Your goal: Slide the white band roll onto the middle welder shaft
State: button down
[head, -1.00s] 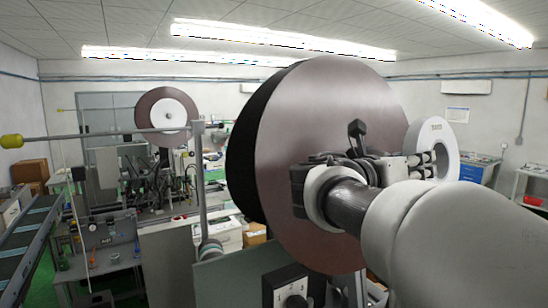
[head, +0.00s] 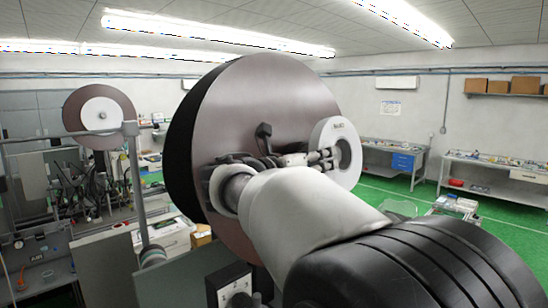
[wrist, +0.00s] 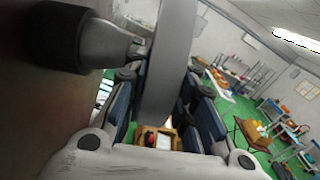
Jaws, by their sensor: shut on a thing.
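The white band roll (head: 330,128) is a thick white ring with small dark lettering, held at the side of the large brown disc. My gripper (head: 322,158) is shut on its rim. In the wrist view the roll (wrist: 172,65) shows edge-on as a pale band between the blue-grey fingers of my gripper (wrist: 168,125). A dark cylinder with a tapered grey metal tip (wrist: 110,42) juts out left of the roll there; I cannot tell whether it is the middle welder shaft. The roll looks apart from the tip, though the gap is hard to judge.
The large brown disc (head: 290,90) with a black roll behind it stands close beside my gripper. A smaller brown reel (head: 72,108) is at the left on a machine. A grey bar (head: 60,137) crosses the left side. Green floor (head: 400,200) and benches lie right.

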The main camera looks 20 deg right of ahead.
jog(key=w+a+f+p, duration=0.1)
jog(key=w+a+p, duration=0.1)
jog(key=w+p, duration=0.2)
jog(key=shift+w+a+f, duration=0.15)
jog(key=shift+w+f, duration=0.05)
jog(key=shift+w, duration=1)
jog(key=shift+w+a+p, duration=0.1)
jog(key=shift+p, duration=0.2)
jog(key=c, duration=1.7)
grip_release()
jog(key=o, duration=0.5)
jog(key=shift+w+a+f, duration=0.1)
jog(key=shift+w+f, duration=0.15)
jog(key=shift+w, duration=0.2)
jog(key=shift+c, duration=0.2)
jog(key=shift+s, duration=0.25)
